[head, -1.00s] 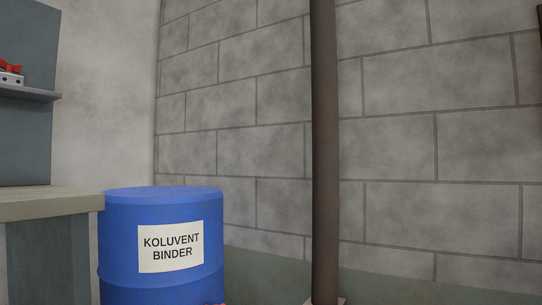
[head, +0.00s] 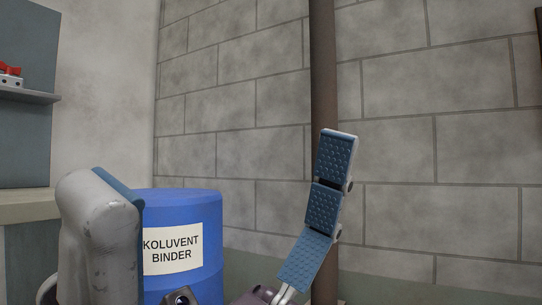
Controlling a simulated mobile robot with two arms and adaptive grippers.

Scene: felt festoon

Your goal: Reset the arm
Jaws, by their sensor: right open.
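My right gripper (head: 235,205) is raised at the bottom middle of the head view, with its fingers spread wide. One finger, with blue textured pads, stands up in front of the brown pole. The other, a thick grey finger close to the camera, covers the left part of the blue drum. Nothing is held between them. My left gripper is not in view.
A blue drum (head: 208,215) labelled "KOLUVENT BINDER" stands at the left beside a counter (head: 25,208). A shelf (head: 28,96) above holds a small red-and-white item (head: 11,76). A brown vertical pole (head: 324,70) stands before the grey block wall (head: 430,90).

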